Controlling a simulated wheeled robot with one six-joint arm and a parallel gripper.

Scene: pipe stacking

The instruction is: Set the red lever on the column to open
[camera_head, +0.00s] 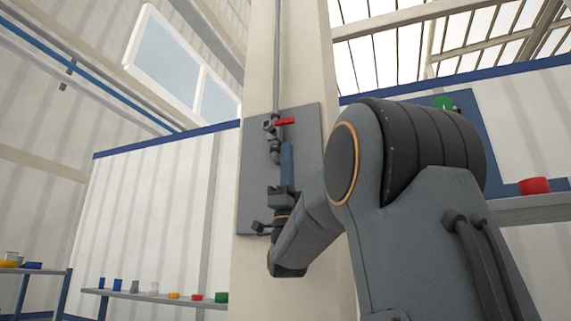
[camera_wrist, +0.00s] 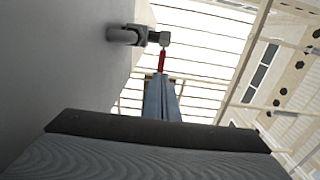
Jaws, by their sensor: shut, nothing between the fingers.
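The red lever (camera_head: 285,121) sits on a grey metal valve (camera_head: 269,126) and points right, roughly level, in the head view. The valve is fitted to a pipe on a grey panel (camera_head: 310,128) on the beige column (camera_head: 302,60). My gripper (camera_head: 287,145) points upward, shut and empty, with its fingertips just below the lever. In the wrist view the shut fingers (camera_wrist: 161,78) lie just below the lever (camera_wrist: 162,60), in line with it. The valve (camera_wrist: 150,36) shows above them. I cannot tell whether fingertips and lever touch.
The panel and column stand close on the left of the wrist view. In the head view, a low shelf (camera_head: 150,295) with several small coloured parts stands behind at left. A red part (camera_head: 534,185) sits on a shelf at right.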

